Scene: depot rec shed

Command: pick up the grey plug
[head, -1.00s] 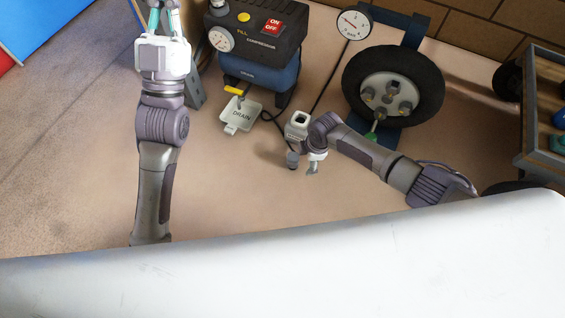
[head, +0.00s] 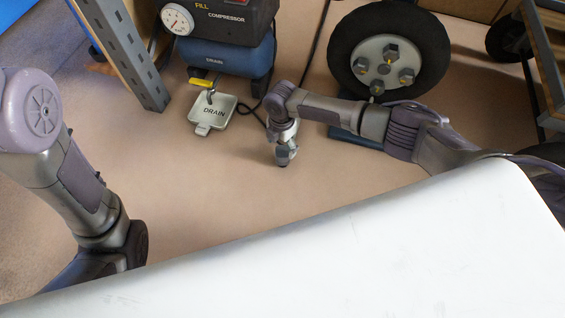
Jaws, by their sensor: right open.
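My right gripper (head: 285,155) points down at the floor in the middle of the head view, in front of the compressor. It is open, though its fingers are small and partly hidden by my wrist. A small dark grey piece, seemingly the grey plug (head: 281,157), shows right at its fingertips. I cannot tell whether the fingers are around it or beside it. My left arm comes in at the left, but its gripper is out of the frame.
The compressor (head: 228,58) stands at the back, with the drain tray (head: 212,113) in front of it. A wheel (head: 388,52) stands behind my right arm. A grey metal post (head: 128,55) is at the left and a cart (head: 548,75) at the right. Floor left of my right gripper is clear.

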